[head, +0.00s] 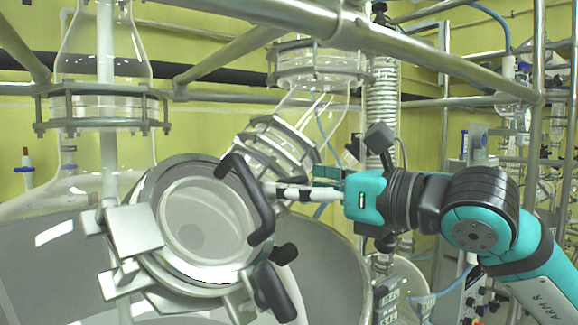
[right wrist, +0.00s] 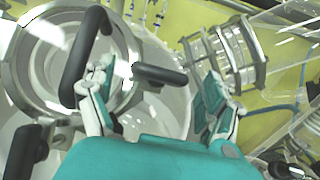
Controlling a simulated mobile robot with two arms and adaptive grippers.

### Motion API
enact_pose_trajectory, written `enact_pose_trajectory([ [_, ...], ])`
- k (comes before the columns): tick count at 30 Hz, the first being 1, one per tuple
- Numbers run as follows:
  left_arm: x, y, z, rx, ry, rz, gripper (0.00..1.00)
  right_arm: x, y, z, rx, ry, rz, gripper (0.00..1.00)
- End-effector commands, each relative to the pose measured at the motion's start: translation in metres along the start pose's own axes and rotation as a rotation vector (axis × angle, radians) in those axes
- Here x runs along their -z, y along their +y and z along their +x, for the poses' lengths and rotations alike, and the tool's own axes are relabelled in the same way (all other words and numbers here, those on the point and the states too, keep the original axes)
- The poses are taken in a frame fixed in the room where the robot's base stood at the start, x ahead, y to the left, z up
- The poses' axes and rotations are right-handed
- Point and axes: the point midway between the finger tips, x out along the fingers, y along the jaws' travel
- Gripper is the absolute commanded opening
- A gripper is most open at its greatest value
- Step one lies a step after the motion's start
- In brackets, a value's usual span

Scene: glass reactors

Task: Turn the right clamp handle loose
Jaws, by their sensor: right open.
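A round glass hatch (head: 205,225) in a metal ring faces me on the reactor. A thick black C-shaped handle (head: 252,200) arches over its right side; it also shows in the right wrist view (right wrist: 80,62). A short black clamp handle (head: 285,254) sticks out at the lower right of the ring. In the right wrist view a short black handle (right wrist: 160,75), seemingly this one, appears between my fingers, apart from them. My right gripper (head: 275,192) is open and empty, its fingers (right wrist: 155,95) spread. Contact with the C-shaped handle cannot be told. My left gripper is not in view.
Another thick black handle (head: 272,293) hangs below the hatch's right side. A bolted glass flange (head: 280,150) stands close above my right gripper. Metal frame pipes (head: 450,66) cross overhead. A metal coil (head: 382,105) rises behind the gripper.

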Motion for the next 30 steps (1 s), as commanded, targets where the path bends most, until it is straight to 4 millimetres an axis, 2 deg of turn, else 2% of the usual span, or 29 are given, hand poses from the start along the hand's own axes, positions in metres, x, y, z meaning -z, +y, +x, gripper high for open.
enact_pose_trajectory([
  [1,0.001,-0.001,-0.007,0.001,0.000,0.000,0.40,-0.003,0.000,0.008,-0.002,0.002,0.003,0.87],
  [6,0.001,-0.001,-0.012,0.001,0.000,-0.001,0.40,-0.001,0.000,0.022,0.000,0.001,0.001,0.87],
  [16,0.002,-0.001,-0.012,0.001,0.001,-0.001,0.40,0.001,0.000,0.026,0.000,0.000,0.001,0.87],
  [28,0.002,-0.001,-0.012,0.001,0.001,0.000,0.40,0.000,-0.001,0.026,0.001,0.000,0.000,0.36],
  [30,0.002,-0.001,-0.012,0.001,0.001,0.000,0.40,0.000,-0.001,0.026,0.001,0.000,-0.001,0.33],
])
